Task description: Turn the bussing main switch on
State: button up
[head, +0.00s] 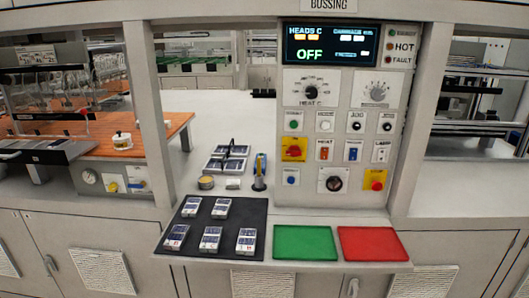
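The bussing control panel (342,140) stands upright at centre right under a sign reading BUSSING (329,5). A red rotary switch on a yellow plate (293,149) sits at the panel's left side; it looks like the main switch. Its exact handle angle is too small to tell. The display (331,45) above is lit and shows HEADS C and a large OFF. My gripper is not in view.
A red button on yellow (375,180) is at the panel's lower right. Two dials and several small buttons surround the switch. Below are a dark mat (215,240) with several small packs, a green pad (304,243) and a red pad (373,244). A blue-yellow tool (260,172) stands left of the panel.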

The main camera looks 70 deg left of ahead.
aim_at(294, 150)
jog(key=u, duration=2.25)
jog(key=k, duration=0.65)
jog(key=u, duration=0.05)
jog(key=i, duration=0.75)
jog(key=u, duration=0.15)
